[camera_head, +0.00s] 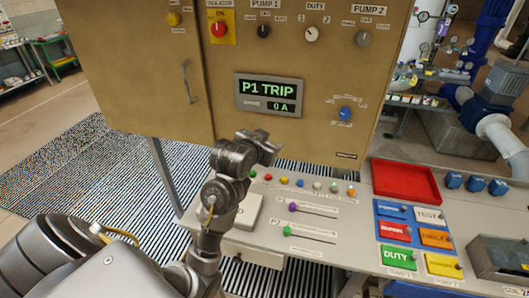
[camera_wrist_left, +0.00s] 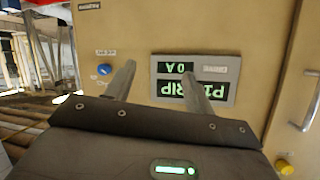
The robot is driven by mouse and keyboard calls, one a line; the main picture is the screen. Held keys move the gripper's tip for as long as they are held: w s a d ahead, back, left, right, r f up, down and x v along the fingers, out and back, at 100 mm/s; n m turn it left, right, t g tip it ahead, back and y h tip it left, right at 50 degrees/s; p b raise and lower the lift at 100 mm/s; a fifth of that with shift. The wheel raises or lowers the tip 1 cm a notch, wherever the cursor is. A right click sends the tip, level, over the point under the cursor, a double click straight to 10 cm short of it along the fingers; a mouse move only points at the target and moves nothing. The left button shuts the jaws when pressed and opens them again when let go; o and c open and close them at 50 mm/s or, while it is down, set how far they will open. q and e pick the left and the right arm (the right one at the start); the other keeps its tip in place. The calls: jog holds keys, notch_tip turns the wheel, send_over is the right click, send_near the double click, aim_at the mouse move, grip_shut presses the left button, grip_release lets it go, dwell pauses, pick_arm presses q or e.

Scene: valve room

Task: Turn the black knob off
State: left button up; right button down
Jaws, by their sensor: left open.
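A black knob (camera_head: 264,30) is on the upper part of the tan cabinet, below the PUMP 1 label. Its pointer direction is too small to tell. A dark grey knob (camera_head: 363,39) is below the PUMP 2 label, and a pale knob (camera_head: 312,34) is below DUTY. My left gripper (camera_head: 266,143) is in front of the cabinet, below the display and well below the black knob. In the left wrist view its two fingers (camera_wrist_left: 158,78) are apart with nothing between them. The black knob is not in that view. My right gripper is not in view.
The display (camera_head: 270,95) reads P1 TRIP, 0 A. A red isolator button (camera_head: 219,29), a cabinet handle (camera_head: 190,84) and a blue knob (camera_head: 345,113) are on the cabinet. A console with several buttons, a red tray (camera_head: 404,198) and coloured blocks stands below.

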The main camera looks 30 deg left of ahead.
pick_arm(q)
jog(key=shift+s+d+f+g, duration=0.15)
jog(key=shift+s+f, duration=0.1)
jog(key=shift+f, duration=0.3)
jog(key=shift+s+f+g, duration=0.1)
jog(key=shift+s+f, duration=0.15)
jog(key=shift+f, duration=0.25)
jog(key=shift+s+d+f+g, duration=0.15)
jog(key=shift+s+f, duration=0.1)
jog(key=shift+f, duration=0.3)
